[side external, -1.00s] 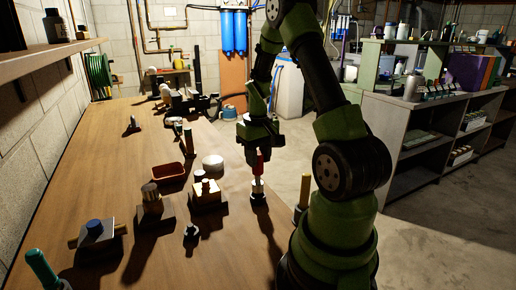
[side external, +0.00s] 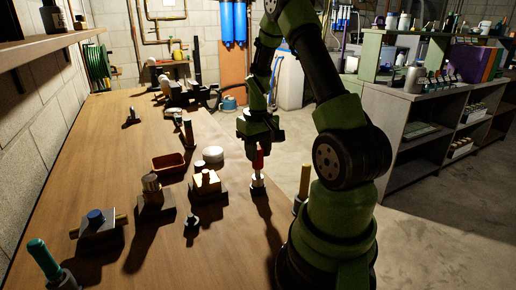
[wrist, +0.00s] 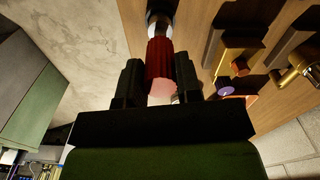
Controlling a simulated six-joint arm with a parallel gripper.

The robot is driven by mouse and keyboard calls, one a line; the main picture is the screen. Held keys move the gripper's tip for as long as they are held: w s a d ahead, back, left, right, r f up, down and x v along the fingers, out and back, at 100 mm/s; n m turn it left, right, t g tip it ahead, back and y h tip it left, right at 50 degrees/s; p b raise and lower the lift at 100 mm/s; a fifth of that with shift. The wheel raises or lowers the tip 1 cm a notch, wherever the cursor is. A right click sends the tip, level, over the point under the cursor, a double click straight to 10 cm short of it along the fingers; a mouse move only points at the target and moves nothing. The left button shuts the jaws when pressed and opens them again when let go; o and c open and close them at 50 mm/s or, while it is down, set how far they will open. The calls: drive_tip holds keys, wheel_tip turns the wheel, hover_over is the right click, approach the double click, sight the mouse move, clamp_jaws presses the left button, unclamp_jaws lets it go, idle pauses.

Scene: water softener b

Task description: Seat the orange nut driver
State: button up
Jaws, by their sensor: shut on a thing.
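The nut driver (side external: 258,160) has a ribbed handle that looks red to dark orange. It stands upright over the right edge of the bench, with its lower end at a small pale, dark-based holder (side external: 257,183). I cannot tell how deep it sits there. My gripper (side external: 258,146) is above it, pointing down, with its jaws closed around the upper handle. In the wrist view the handle (wrist: 160,60) lies between the two dark fingers of my gripper (wrist: 159,82). Its far end meets a grey and white part (wrist: 162,18) at the top edge.
Left of the driver stand a block fixture (side external: 205,184), a brown tray (side external: 168,164) and a white round piece (side external: 213,154). A small dark post (side external: 192,221) is in front. A green-handled tool (side external: 43,258) is at front left.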

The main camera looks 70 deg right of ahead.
drive_tip(key=shift+f, duration=1)
drive_tip(key=shift+f, duration=0.1)
drive_tip(key=o, duration=1)
wheel_tip(320, 180, up, 10)
